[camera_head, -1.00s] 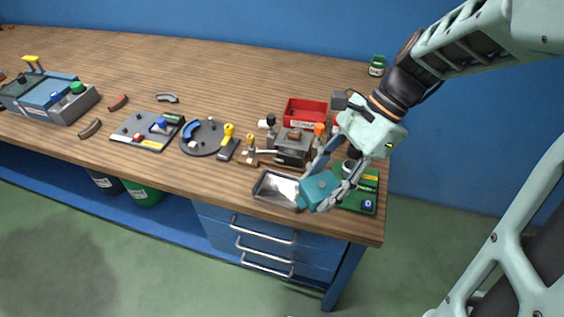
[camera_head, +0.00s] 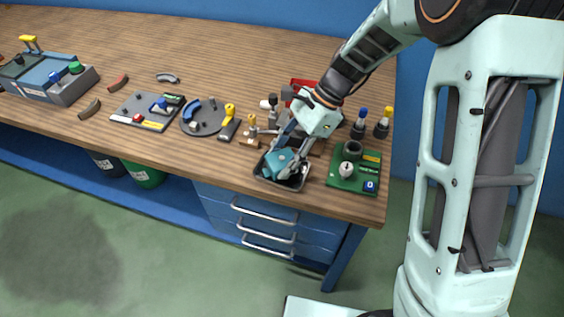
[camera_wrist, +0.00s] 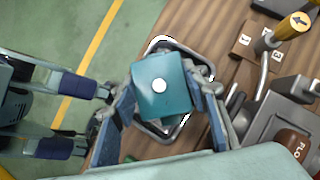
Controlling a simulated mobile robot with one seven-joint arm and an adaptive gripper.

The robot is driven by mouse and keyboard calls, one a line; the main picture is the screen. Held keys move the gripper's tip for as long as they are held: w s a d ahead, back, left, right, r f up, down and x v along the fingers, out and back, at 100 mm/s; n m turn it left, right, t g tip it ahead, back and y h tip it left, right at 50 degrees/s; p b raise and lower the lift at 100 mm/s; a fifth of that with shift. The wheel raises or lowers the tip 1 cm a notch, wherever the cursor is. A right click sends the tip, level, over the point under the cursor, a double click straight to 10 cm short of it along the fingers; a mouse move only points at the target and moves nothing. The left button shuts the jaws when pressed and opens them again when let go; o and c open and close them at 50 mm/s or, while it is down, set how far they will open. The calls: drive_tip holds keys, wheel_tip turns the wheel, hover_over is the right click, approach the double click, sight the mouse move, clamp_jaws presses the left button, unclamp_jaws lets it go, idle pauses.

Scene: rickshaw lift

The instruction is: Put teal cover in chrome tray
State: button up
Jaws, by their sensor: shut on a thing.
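The teal cover (camera_head: 279,161) is a squarish plate with a white round spot, clear in the wrist view (camera_wrist: 172,92). My gripper (camera_head: 283,163) is shut on it, with one finger on each side in the wrist view (camera_wrist: 160,108). The chrome tray (camera_head: 297,186) lies near the front edge of the bench. The cover is over the tray and hides most of its inside. The tray's rim (camera_wrist: 161,41) shows around the cover in the wrist view. I cannot tell whether the cover touches the tray floor.
A green board (camera_head: 341,184) with a grey cup stands right of the tray. A grey vise-like device (camera_wrist: 280,125) stands close by, with a wooden block and yellow-tipped knob (camera_wrist: 299,20). Two screwdriver-like tools (camera_head: 371,125) stand behind the board.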

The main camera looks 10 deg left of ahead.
drive_tip(key=shift+d+f, duration=0.1)
drive_tip(key=shift+f, duration=0.6)
drive_tip(key=shift+c, duration=0.5)
drive_tip(key=shift+s+f, duration=0.15)
clamp_jaws()
drive_tip(key=o, duration=0.9)
unclamp_jaws()
drive_tip(key=shift+d, duration=0.1)
drive_tip(key=o, duration=0.4)
drive_tip(key=shift+f, duration=0.1)
drive_tip(key=v, duration=0.6)
drive_tip(key=p+v, duration=0.1)
drive_tip(key=v, duration=0.5)
drive_tip(key=shift+r, duration=0.2)
